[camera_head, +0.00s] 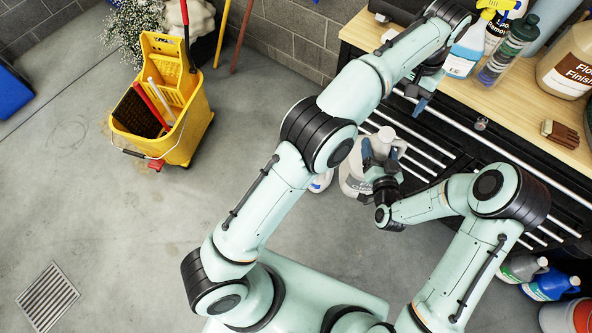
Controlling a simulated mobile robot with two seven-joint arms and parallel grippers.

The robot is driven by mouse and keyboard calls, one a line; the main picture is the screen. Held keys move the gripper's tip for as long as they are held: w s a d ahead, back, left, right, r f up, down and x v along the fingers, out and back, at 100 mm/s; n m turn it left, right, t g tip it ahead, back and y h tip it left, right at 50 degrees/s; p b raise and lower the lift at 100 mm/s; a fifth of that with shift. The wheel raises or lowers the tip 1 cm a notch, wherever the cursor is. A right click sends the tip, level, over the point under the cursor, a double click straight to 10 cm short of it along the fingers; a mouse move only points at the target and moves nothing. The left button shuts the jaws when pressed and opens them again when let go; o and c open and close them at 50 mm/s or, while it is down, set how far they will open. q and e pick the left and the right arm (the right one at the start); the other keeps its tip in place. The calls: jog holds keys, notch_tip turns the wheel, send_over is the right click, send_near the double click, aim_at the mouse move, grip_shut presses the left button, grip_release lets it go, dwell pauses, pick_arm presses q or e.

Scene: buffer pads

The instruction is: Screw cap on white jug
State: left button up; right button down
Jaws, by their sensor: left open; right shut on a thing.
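The white jug (353,182) is a pale, cloudy container with a grey label, in the middle of the view in front of the black cabinet. My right gripper (378,157) is shut on the jug near its top and covers part of it. I cannot tell whether the jug rests on the floor or is held above it. My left gripper (420,103) is open, with blue fingertips, above and to the right of the jug, near the worktop's front edge.
The wooden worktop (490,118) holds a spray bottle (465,50), a large floor-finish jug (570,65) and a brush (560,133). Another white bottle (320,182) shows partly behind my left arm. Several bottles stand at lower right. A yellow mop bucket (190,125) stands left; the floor between is clear.

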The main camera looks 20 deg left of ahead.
jog(key=shift+w+r, duration=0.1)
jog(key=shift+r, duration=0.15)
pick_arm(q)
jog(key=w+a+f+t+h, duration=0.1)
jog(key=w+a+f+t, duration=0.1)
jog(key=w+a+f, duration=0.3)
jog(key=w+a+f+t, duration=0.2)
jog(key=w+a+f, duration=0.15)
jog(key=f, duration=0.35)
jog(key=s+a+f+n+h, duration=0.1)
jog(key=s+a+f, duration=0.25)
jog(key=f, duration=0.45)
jog(key=s+a+f, duration=0.3)
jog(key=s+f, duration=0.1)
jog(key=f, duration=0.3)
jog(key=s+a+f+n+g, duration=0.3)
jog(key=s+f, duration=0.8)
jog(key=s, duration=0.4)
pick_arm(e)
jog(key=shift+a, duration=0.1)
pick_arm(q)
jog(key=s+d+f+n+h, duration=0.1)
jog(key=s, duration=0.7)
jog(key=s+f+n+g+h, duration=0.1)
jog(key=s+n, duration=0.1)
jog(key=s, duration=0.6)
jog(key=shift+s+d+f, duration=0.35)
jog(key=shift+s, duration=0.05)
